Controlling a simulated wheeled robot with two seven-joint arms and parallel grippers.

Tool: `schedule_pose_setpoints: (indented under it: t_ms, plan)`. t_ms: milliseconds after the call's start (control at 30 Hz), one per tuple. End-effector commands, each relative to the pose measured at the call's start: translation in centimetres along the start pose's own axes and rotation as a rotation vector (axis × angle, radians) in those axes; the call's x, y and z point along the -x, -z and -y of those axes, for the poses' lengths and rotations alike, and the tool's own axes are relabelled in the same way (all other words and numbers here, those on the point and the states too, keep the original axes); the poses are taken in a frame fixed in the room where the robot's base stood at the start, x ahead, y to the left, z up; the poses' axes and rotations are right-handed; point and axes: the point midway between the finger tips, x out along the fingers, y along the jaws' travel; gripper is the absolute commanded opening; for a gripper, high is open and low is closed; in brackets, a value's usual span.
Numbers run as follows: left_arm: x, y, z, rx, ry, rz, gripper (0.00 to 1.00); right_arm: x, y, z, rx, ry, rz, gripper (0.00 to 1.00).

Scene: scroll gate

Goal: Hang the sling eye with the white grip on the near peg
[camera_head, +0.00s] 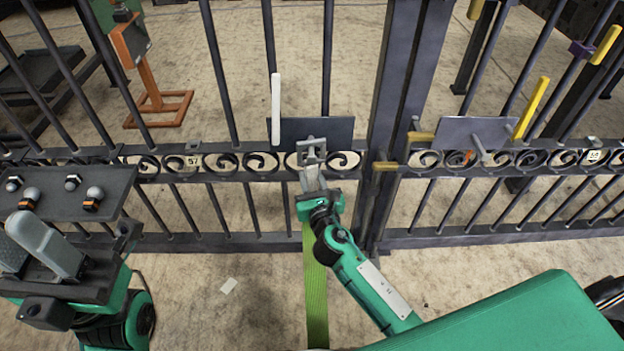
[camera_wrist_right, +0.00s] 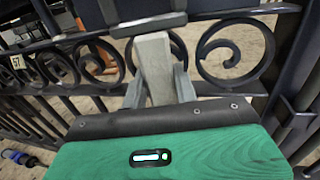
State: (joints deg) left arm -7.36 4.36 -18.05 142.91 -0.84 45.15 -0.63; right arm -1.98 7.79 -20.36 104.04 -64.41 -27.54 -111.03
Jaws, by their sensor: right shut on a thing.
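My right gripper (camera_head: 312,172) is at the near side of the gate, just below a dark plate (camera_head: 335,128). In the right wrist view its two fingers (camera_wrist_right: 158,88) are shut on a pale grey-white grip (camera_wrist_right: 154,55). A grey frame-like piece (camera_head: 311,148) shows above the fingers, against the plate. I cannot tell whether a peg is inside it. A green sling strap (camera_head: 316,295) hangs below the gripper, partly hidden by my arm. A peg (camera_head: 478,146) sticks out of the plate on the right gate. My left gripper (camera_head: 35,248) is at the lower left, away from the sling.
The dark gate (camera_head: 235,240) has bars and a band of scrolls (camera_head: 228,162). A white upright bar (camera_head: 276,108) stands left of the plate. A thick post (camera_head: 390,110) and yellow bars (camera_head: 532,106) are to the right. A dark shelf with several knobs (camera_head: 70,205) is near my left gripper.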

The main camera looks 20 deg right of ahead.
Motion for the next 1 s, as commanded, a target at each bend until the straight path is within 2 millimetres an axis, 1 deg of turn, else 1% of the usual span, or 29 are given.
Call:
schedule_pose_setpoints:
  t_ms: [200,233,300,367,567,600,633,1000]
  plan:
    - [0.15,-0.06,0.00,0.000,0.002,0.006,0.36,-0.01,-0.07,0.00,0.000,0.000,0.001,0.02]
    - [0.15,-0.07,0.00,0.000,0.002,0.006,0.36,-0.01,-0.07,0.00,0.000,0.000,0.001,0.31]
    - [0.16,-0.08,0.00,0.000,0.002,0.006,0.36,-0.01,-0.06,0.00,0.000,0.000,0.001,0.45]
    - [0.14,-0.08,0.00,0.000,0.001,0.005,0.36,0.00,-0.05,0.00,0.000,0.000,0.001,0.54]
    - [-0.03,-0.07,0.01,-0.001,-0.001,-0.002,0.36,0.00,-0.02,0.00,0.000,0.000,0.000,0.54]
    - [-0.08,-0.06,0.01,-0.001,-0.002,-0.004,0.36,0.02,0.06,0.01,0.000,0.000,-0.001,0.62]
    - [-0.11,-0.05,0.01,-0.001,-0.002,-0.005,0.36,0.02,0.06,0.01,0.000,0.000,-0.001,0.65]
    - [-0.20,-0.05,0.01,-0.001,-0.003,-0.008,0.36,0.01,0.02,0.00,0.000,0.000,0.000,0.65]
